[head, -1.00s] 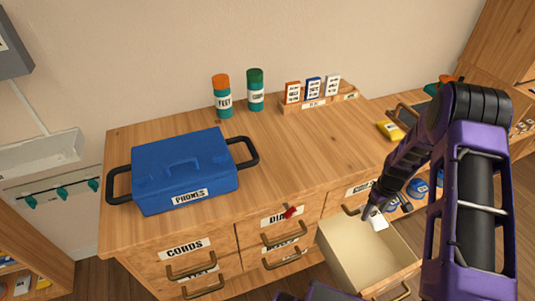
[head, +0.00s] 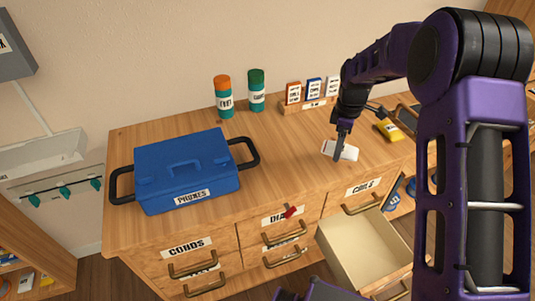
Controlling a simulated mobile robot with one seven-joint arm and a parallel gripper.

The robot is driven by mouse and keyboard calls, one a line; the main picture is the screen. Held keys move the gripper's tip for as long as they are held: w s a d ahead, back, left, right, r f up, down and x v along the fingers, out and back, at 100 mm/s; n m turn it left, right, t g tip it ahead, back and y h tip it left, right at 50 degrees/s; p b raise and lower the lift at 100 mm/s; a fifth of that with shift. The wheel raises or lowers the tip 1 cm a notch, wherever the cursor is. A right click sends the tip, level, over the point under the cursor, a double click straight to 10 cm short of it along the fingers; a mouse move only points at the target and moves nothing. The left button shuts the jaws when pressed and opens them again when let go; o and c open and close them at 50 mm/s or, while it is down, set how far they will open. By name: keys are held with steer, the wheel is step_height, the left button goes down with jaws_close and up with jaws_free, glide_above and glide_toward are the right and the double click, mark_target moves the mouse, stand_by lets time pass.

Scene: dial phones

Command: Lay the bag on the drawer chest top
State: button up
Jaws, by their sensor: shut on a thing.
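A small white bag (head: 346,151) is in the head view at the right part of the drawer chest top (head: 280,165). My gripper (head: 339,152) is shut on the bag from above. The bag appears flat and level, at or just above the wood; I cannot tell whether it touches. The gripper partly covers the bag's middle.
A blue box labelled PHONES (head: 186,170) stands on the left of the top. An orange-capped canister (head: 224,97), a green canister (head: 257,90) and a rack of small boxes (head: 305,105) stand behind. A yellow item (head: 389,130) is at right. An open drawer (head: 365,248) juts out in front, empty.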

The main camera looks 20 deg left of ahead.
mark_target(300, 156)
steer(key=a+r+n, duration=0.5)
steer(key=a+n, duration=0.3)
steer(key=a, duration=0.3)
step_height(300, 156, down, 10)
steer(key=shift+s+r, duration=0.1)
steer(key=shift+f, duration=0.2)
steer(key=o, duration=1.4)
steer(key=shift+c, duration=0.2)
step_height(300, 156, up, 12)
steer(key=shift+r+p, duration=0.15)
steer(key=shift+p, duration=0.25)
